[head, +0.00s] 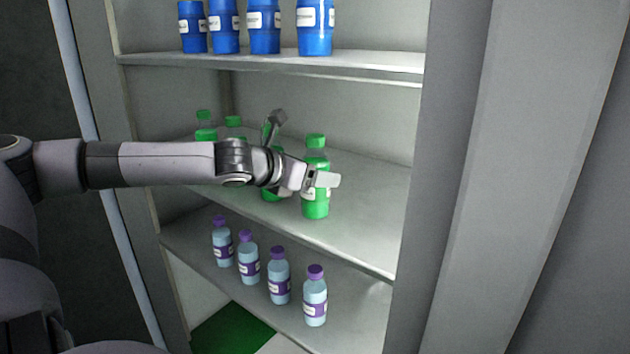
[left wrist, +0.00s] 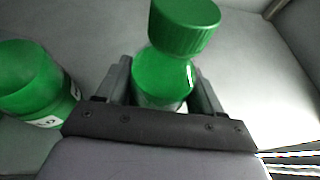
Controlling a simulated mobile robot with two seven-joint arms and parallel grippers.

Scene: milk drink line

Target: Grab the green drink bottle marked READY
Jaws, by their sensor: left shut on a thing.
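Several green drink bottles stand in a row on the middle shelf (head: 365,215). My left gripper (head: 318,178) reaches in from the left and is shut on the front right green bottle (head: 316,207), which is upright. In the left wrist view this bottle (left wrist: 178,68) stands between the two fingers (left wrist: 163,92), its cap above them. Its label is mostly covered and I cannot read it. Another green bottle (left wrist: 32,82) stands to its left in the wrist view. My arm hides parts of the other green bottles. My right gripper is not in view.
Blue containers (head: 263,27) stand on the shelf above. Purple-capped bottles (head: 279,276) stand on the shelf below. The upper shelf's edge (head: 270,64) and the cabinet's right side wall (head: 450,180) bound the space. The middle shelf is bare right of the held bottle.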

